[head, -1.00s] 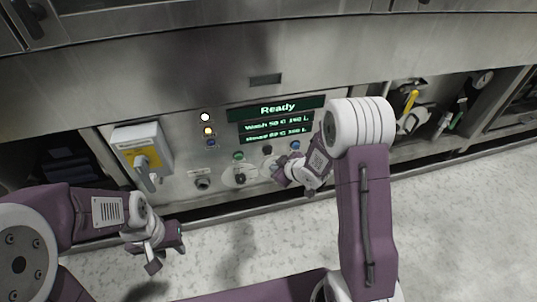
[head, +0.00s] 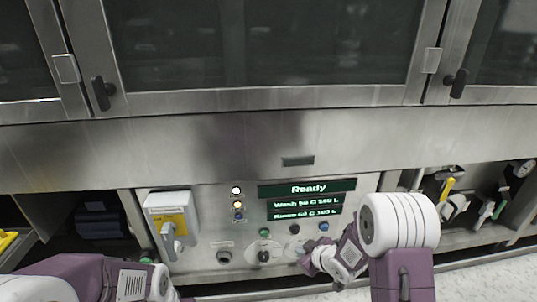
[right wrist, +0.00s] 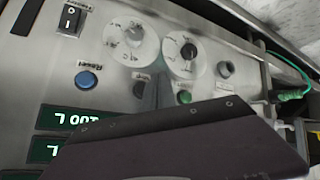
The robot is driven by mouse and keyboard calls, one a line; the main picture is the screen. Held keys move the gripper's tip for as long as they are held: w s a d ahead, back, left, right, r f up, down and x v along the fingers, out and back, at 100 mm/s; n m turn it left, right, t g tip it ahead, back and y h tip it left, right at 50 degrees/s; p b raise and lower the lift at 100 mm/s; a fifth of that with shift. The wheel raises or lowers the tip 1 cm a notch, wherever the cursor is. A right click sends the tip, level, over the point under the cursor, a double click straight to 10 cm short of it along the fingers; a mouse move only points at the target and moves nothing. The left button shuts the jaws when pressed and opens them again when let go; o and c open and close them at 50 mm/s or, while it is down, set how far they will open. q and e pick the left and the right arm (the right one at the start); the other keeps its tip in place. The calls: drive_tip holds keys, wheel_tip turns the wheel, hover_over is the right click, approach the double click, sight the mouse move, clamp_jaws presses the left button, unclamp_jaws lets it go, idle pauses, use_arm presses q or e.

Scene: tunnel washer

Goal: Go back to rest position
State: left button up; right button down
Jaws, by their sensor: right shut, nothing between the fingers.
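My right gripper (head: 308,262) is shut and empty in front of the lower right part of the control panel (head: 190,262). Its arm comes in from the bottom right. In the right wrist view, the dark gripper body covers the lower part of the picture, with two dials (right wrist: 131,42), a blue Reset button (right wrist: 87,80) and a green button (right wrist: 184,97) beyond it. I cannot tell from these frames whether it touches the panel. My left arm shows at the bottom left of the head view, but its gripper is below the picture's edge.
A green display (head: 307,189) reads "Ready". A grey switch box (head: 171,222) with a yellow plate and handle juts out at the panel's left. Glass doors (head: 270,45) with black handles stand above. Pale floor is bottom right.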

wheel_tip(320, 180, up, 12)
drive_tip(key=s+m+h+p, duration=0.1)
drive_tip(key=p, duration=0.2)
drive_tip(key=s+d+f+m+g+h, duration=0.15)
drive_tip(key=s+m+g, duration=0.25)
drive_tip(key=s, duration=0.6)
drive_tip(key=s+d+f+m+g+h, duration=0.1)
drive_tip(key=s+f+m+g, duration=0.2)
drive_tip(key=s, duration=0.8)
wheel_tip(320, 180, up, 38)
drive_tip(key=p, duration=3.8)
drive_tip(key=shift+s+f+g+p, duration=0.2)
drive_tip(key=shift+s+g+p, duration=0.05)
drive_tip(key=shift+g+p, duration=0.15)
drive_tip(key=shift+y, duration=0.25)
